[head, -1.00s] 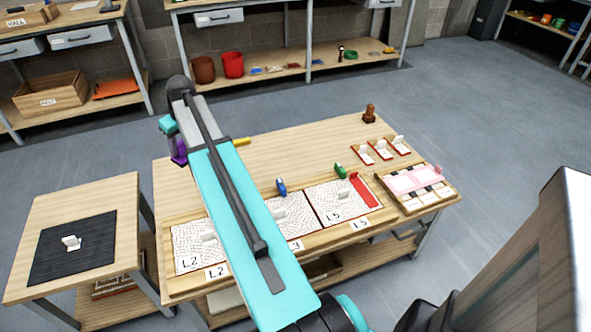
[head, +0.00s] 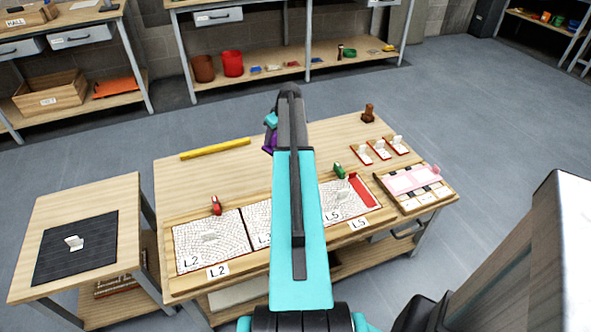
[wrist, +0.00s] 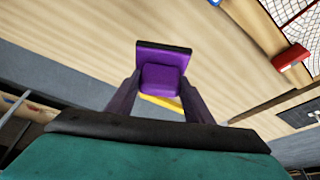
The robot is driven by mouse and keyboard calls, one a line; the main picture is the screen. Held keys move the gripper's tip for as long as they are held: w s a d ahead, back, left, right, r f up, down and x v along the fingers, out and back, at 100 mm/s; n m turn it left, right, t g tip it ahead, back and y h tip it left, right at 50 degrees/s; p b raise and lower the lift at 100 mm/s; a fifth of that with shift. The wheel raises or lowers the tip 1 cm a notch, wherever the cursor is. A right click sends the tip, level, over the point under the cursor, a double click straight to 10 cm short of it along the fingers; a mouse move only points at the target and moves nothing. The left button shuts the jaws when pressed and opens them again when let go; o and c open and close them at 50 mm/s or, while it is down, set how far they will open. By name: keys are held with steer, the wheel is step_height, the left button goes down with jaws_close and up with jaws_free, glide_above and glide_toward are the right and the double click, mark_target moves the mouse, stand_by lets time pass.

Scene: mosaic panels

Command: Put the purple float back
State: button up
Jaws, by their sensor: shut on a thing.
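The purple float (wrist: 163,50) is a flat purple plate with a dark edge and a blocky purple handle. My gripper (wrist: 160,80) is shut on its handle, one finger on each side, in the wrist view. In the head view the purple float (head: 268,143) shows only as a small patch beside my arm, above the back part of the workbench (head: 235,172). It appears held clear of the bench top. My arm hides most of the gripper there.
A long yellow bar (head: 215,148) lies at the bench's back left. A red float (head: 216,205) stands behind the L2 panel (head: 190,250), and a green one (head: 339,170) behind the L5 panel (head: 338,205). A brown item (head: 368,113) stands at the back right corner.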

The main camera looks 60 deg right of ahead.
steer(key=s+d+f, duration=0.3)
steer(key=s+d, duration=0.3)
steer(key=shift+s+d, duration=0.3)
steer(key=shift+s, duration=0.05)
step_height(320, 180, down, 6)
steer(key=p, duration=0.1)
steer(key=shift+f, duration=0.1)
stand_by(0.3)
steer(key=shift+f+p, duration=0.3)
steer(key=shift+f, duration=1.6)
steer(key=shift+f, duration=0.15)
steer(key=o, duration=1)
